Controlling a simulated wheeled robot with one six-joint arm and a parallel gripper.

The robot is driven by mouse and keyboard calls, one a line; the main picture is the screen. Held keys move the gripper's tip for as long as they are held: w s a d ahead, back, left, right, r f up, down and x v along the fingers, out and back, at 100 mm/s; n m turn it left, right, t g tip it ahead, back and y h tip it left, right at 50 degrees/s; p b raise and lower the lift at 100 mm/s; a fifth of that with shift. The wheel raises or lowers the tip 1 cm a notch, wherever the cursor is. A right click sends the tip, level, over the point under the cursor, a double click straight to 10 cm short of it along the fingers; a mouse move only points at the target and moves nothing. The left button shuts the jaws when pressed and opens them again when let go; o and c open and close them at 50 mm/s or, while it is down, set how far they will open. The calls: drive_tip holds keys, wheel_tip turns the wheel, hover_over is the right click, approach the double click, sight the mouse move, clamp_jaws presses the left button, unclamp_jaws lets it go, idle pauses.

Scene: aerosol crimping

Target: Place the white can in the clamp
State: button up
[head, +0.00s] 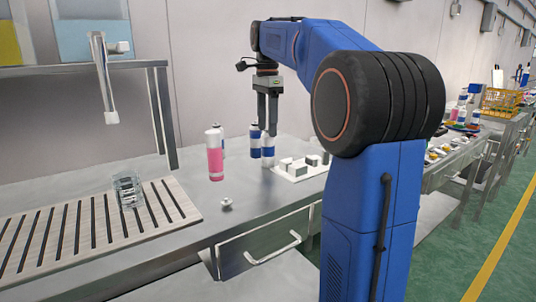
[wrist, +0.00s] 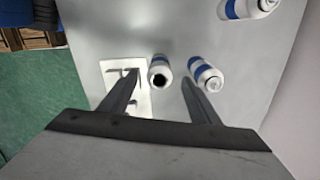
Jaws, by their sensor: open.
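Several white cans with blue bands stand on the steel table. One white can (head: 268,151) is below my gripper (head: 267,132), with another can (head: 255,141) close to its left. In the wrist view, a can with a dark open top (wrist: 160,72) appears between my fingertips. A capped can (wrist: 208,75) is partly behind the right finger. My gripper is open, pointing down, and holds nothing; contact with the cans cannot be told. A small clear and metal fixture, seemingly the clamp (head: 127,188), sits on the slatted board at the left.
A white tray (head: 290,177) with pale blocks lies to the right. A small metal piece (head: 227,204) is near the front edge. A metal post (head: 104,85) hangs above the slatted board (head: 60,236).

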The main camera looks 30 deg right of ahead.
sight(268, 138)
drive_tip(key=shift+d+f, duration=0.1)
drive_tip(key=shift+f, duration=2.65)
drive_tip(key=shift+c, duration=0.5)
drive_tip(key=c, duration=1.1)
drive_tip(key=shift+r, duration=0.15)
